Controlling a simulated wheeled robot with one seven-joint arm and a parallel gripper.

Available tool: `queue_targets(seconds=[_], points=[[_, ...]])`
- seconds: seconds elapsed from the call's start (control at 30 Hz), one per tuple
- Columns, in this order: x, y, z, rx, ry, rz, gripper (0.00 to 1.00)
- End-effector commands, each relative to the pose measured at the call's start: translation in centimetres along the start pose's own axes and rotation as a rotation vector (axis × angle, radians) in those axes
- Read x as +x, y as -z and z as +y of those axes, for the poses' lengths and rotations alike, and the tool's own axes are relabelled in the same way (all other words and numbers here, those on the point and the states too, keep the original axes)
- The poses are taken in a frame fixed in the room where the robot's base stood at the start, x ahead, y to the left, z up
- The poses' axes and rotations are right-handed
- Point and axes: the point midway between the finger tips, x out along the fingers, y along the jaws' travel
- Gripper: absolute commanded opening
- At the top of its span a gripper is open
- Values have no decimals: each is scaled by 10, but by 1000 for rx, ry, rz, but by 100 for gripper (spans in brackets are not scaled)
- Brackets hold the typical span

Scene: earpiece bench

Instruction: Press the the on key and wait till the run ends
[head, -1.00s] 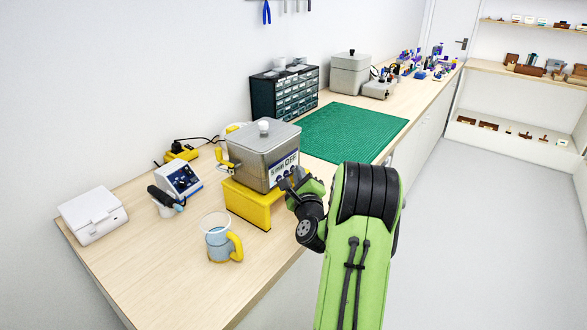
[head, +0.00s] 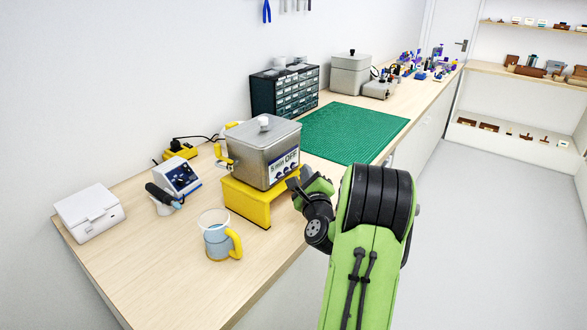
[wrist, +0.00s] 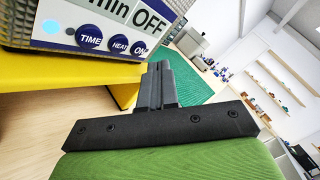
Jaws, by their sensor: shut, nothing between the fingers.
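The on key (wrist: 139,48) is a round dark blue button marked ON on the front panel of a grey metal box with a lid (head: 262,150). Beside it are the HEAT key (wrist: 119,44) and the TIME key (wrist: 89,36). The panel display (head: 284,163) reads "5 min OFF" in the head view. My gripper (wrist: 160,68) is shut and empty. Its tips are in front of the panel, just below and right of the on key in the wrist view. I cannot tell whether they touch it. My gripper also shows in the head view (head: 296,184).
The box stands on a yellow stand (head: 246,203) near the bench edge. A mug with a yellow handle (head: 217,240) stands in front. A white case (head: 89,213) and a soldering station (head: 180,178) are to the left. A green mat (head: 350,132) lies behind.

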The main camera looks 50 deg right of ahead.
Motion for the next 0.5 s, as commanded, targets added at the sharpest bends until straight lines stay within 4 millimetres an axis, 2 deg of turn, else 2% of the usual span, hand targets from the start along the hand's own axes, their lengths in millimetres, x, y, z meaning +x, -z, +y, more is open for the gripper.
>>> queue_targets(seconds=[0.03, 0.3, 0.5], points=[[-5, 8, 0, -3, 3, 3, 0], [-24, 21, -13, -2, 2, 3, 0], [-31, 24, -20, -2, 0, 1, 0]])
